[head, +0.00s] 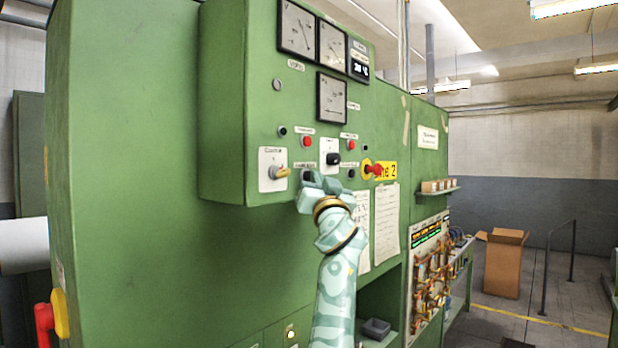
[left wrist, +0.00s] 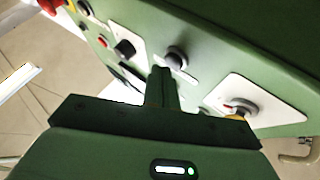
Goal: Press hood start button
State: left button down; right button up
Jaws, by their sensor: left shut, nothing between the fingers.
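A green control panel (head: 225,100) carries several buttons and switches. My left gripper (head: 312,184) is shut and empty at the panel's lower edge. Just above its tip in the head view is a dark round button (head: 307,171) with a small white label too small to read. Which button is the hood start one cannot be read. My right gripper is out of view.
Beside the fingers are a selector switch with a yellow handle (head: 281,172), a black switch (head: 333,158) and a red knob on yellow (head: 375,169). Red buttons (head: 308,141) sit above. A cardboard box (head: 503,265) stands on the floor at right.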

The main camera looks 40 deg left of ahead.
pick_arm(q)
jog(key=shift+a, duration=0.4)
dwell(0.3)
jog(key=shift+d, duration=0.15)
jog(key=shift+d+b, duration=0.55)
jog(key=shift+d, duration=0.1)
jog(key=shift+f, duration=0.1)
jog(key=d, duration=0.1)
jog(key=d+b, duration=0.1)
jog(key=d, duration=0.1)
jog(key=d+b, duration=0.1)
jog(key=d, duration=0.1)
jog(key=shift+s, duration=0.25)
